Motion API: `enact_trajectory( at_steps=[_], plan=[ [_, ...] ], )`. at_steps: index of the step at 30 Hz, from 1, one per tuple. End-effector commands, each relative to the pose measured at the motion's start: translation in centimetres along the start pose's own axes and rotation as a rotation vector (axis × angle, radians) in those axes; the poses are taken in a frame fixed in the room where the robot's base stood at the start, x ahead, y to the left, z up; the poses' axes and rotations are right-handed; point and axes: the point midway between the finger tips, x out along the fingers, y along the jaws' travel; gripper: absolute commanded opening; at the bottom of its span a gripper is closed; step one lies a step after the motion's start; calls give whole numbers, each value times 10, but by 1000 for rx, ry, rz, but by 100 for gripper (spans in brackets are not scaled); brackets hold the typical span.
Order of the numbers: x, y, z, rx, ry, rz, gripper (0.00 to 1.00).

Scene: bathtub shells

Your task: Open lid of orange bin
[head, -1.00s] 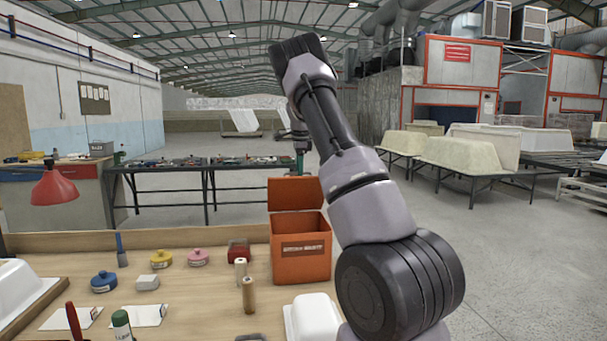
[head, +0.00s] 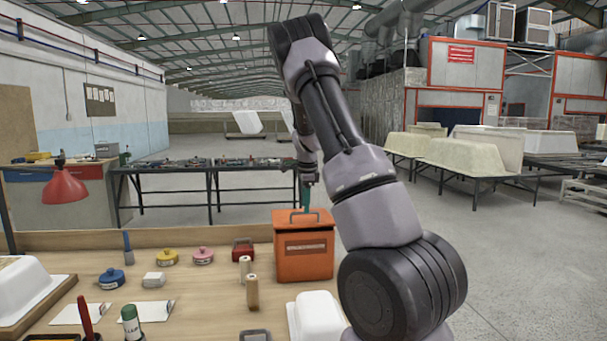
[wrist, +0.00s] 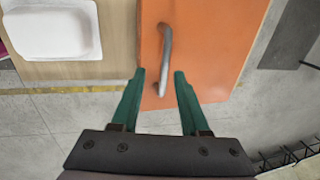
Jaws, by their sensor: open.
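The orange bin (head: 304,262) stands on the wooden bench near its back edge, with a label on its front. Its lid (head: 290,217) is down on top and carries a metal bar handle (head: 298,213). In the wrist view the lid (wrist: 215,35) fills the middle, with the grey handle (wrist: 166,45) running up and down. My gripper (wrist: 160,76) is open, its green fingers on either side of the handle's lower end; I cannot tell whether they touch it.
A white tub model (head: 317,315) sits in front of the bin. A dark metal table (head: 215,165) stands behind.

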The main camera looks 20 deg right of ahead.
Motion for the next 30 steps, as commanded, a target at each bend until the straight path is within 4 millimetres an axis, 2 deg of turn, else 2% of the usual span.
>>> enact_trajectory(
  at_steps=[11,16,24,30],
  plan=[
    [-77,0,0,-1,-1,-1,45],
    [-103,19,8,-86,-58,-21,45],
    [-127,38,16,-176,-106,-45,45],
    [-130,41,18,-195,-113,-49,45]
  ],
)
